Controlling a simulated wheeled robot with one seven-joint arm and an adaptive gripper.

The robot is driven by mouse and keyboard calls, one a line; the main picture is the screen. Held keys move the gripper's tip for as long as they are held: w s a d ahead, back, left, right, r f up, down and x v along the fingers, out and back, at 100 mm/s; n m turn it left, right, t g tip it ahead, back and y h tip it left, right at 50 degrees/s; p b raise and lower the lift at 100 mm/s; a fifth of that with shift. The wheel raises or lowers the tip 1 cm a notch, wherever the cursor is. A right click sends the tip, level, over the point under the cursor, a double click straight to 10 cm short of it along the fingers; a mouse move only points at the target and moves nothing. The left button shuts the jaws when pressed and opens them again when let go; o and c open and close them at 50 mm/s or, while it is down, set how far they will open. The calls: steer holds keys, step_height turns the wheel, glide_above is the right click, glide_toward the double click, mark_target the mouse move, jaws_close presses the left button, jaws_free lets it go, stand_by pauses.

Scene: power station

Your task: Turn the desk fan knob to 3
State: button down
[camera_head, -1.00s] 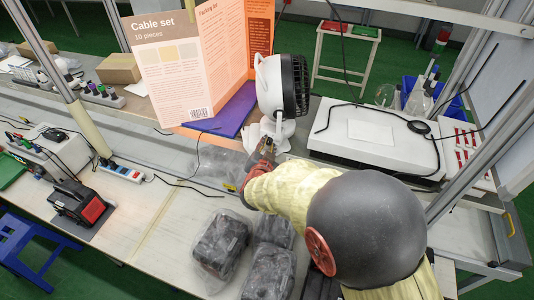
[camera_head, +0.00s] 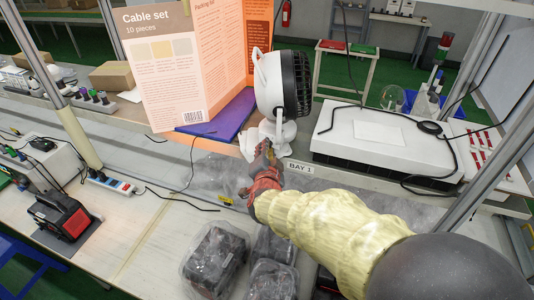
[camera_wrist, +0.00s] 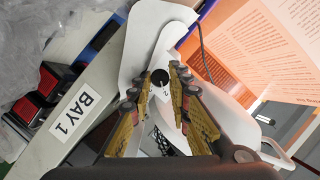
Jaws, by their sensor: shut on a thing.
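The white desk fan (camera_head: 268,84) with a dark grille stands at the back of the bench, beside a tall folded card. Its white base (camera_head: 255,139) faces my arm. My gripper (camera_head: 264,150) reaches the front of that base and hides the knob in the head view. In the wrist view, the round black knob (camera_wrist: 160,77) with a small white mark sits on the white base between my fingertips (camera_wrist: 160,74). The fingers are shut on it, one on each side. The number the knob points to is not readable.
The orange and white "Cable set" card (camera_head: 165,65) stands left of the fan near a blue-purple flat item (camera_head: 225,120). A "BAY 1" label (camera_head: 299,166) is on the bench, right of my gripper. Wrapped black items (camera_head: 215,258) lie in front. A white box (camera_head: 375,130) stands right.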

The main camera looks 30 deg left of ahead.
stand_by(0.3)
steer(key=c, duration=1.7)
jaws_free()
steer(key=shift+o, duration=0.2)
steer(key=v, duration=0.8)
